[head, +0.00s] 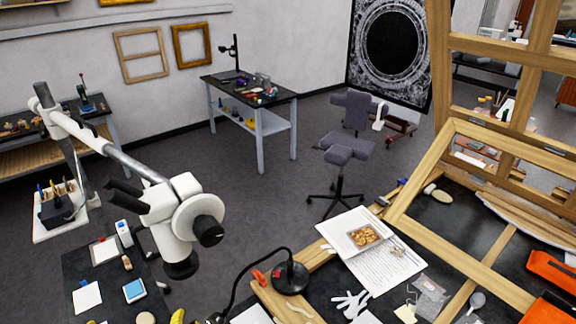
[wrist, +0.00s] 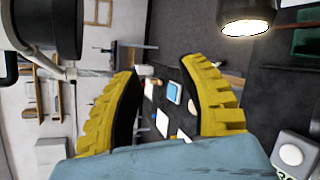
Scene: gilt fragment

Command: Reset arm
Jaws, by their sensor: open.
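My gripper (wrist: 162,72) shows in the wrist view with its two yellow ribbed fingers spread apart and nothing between them. Past the fingers, the view looks along a dark table top that is some way off. In the head view only a small yellow piece shows at the bottom edge, and I cannot tell for sure that it is my gripper. A small tray of gilt fragments (head: 365,235) lies on printed sheets (head: 378,262) on the workbench in the head view, apart from that yellow piece.
A white microscope head (head: 185,210) on a boom arm hangs at the left. A black lamp base (head: 290,277) stands near the wooden frame (head: 415,200) on the right. A dark side table (head: 110,275) holds small items. A grey chair (head: 345,150) stands on open floor.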

